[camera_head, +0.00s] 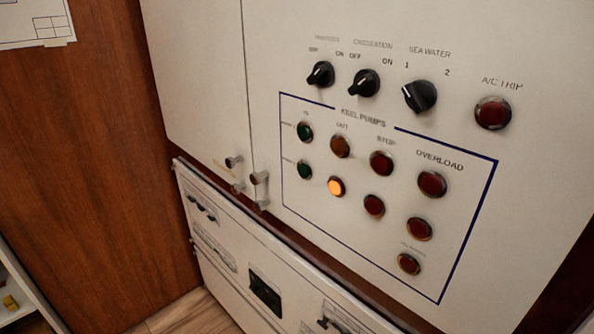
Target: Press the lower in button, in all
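The white panel (270,32) has a blue-outlined section labelled KEEL PUMPS. Its left column, labelled IN, holds two green buttons: an upper one (305,132) and a lower one (304,169). Both green buttons look dark. Right of the lower green button, the lower OUT button (336,187) glows orange. The upper OUT button (340,146) is a dull, unlit amber. Neither of my grippers is in view, and nothing covers the buttons.
Red STOP buttons (381,163) and OVERLOAD lights (432,184) fill the right of the outline. Black rotary knobs (365,84) stick out above it. Metal latches (259,178) project at the left door seam. A lower cabinet (215,240) stands below.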

